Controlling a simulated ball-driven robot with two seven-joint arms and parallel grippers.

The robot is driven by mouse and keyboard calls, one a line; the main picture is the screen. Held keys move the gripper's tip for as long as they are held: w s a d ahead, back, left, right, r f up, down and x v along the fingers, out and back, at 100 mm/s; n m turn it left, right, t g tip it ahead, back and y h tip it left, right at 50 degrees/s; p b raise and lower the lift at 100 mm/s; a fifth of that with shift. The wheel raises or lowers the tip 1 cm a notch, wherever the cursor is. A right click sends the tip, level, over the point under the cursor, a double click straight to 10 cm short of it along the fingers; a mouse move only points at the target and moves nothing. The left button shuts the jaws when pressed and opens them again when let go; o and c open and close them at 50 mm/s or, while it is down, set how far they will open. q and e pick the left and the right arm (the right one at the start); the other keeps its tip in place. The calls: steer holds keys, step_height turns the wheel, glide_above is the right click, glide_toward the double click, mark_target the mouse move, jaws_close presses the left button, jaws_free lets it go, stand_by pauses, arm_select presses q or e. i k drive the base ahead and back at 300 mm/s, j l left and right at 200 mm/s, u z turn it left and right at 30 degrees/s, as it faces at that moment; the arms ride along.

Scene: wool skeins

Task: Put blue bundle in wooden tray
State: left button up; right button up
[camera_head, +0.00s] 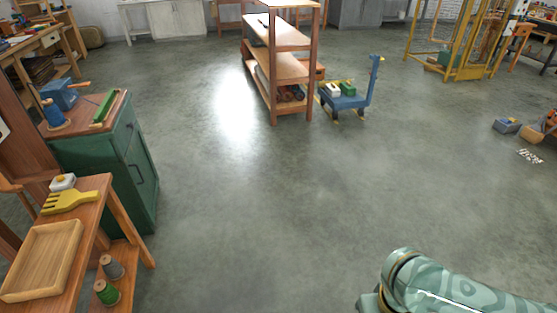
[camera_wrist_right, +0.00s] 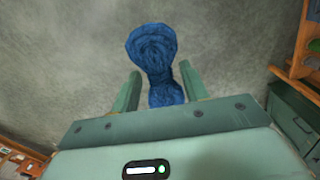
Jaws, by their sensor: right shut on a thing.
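The blue bundle (camera_wrist_right: 152,52) is a twisted skein of blue wool, seen in the right wrist view. My right gripper (camera_wrist_right: 160,82) is shut on its narrow middle and holds it above the grey floor. In the head view my right arm shows at the lower right, but its gripper and the bundle are out of frame. The wooden tray (camera_head: 71,247) lies empty on a wooden bench at the lower left of the head view. My left gripper is not in view.
The bench also bears a yellow fork-shaped tool (camera_head: 68,202) and a white container (camera_head: 62,182). Green and grey spools (camera_head: 107,292) stand on its lower shelf. A green cabinet (camera_head: 140,165) stands behind the bench. The floor in the middle is clear up to a wooden shelf (camera_head: 279,65).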

mark_target(50, 261)
steer(key=i+u, duration=0.5)
steer(key=i+l+u, duration=0.2)
steer(key=i+u, duration=0.25)
steer(key=i+l+u, duration=0.35)
steer(key=i+u, duration=0.15)
steer(key=i+l+u, duration=0.6)
steer(key=u, duration=0.3)
steer(key=i+l+u, duration=0.1)
steer(key=u, duration=0.3)
steer(key=l+u, duration=0.45)
steer(key=i+l+u, duration=0.1)
steer(key=u, duration=0.35)
steer(key=l+u, duration=0.6)
steer(key=u, duration=0.25)
steer(key=l+u, duration=0.65)
steer(key=k+j, duration=0.05)
steer(key=j, duration=0.1)
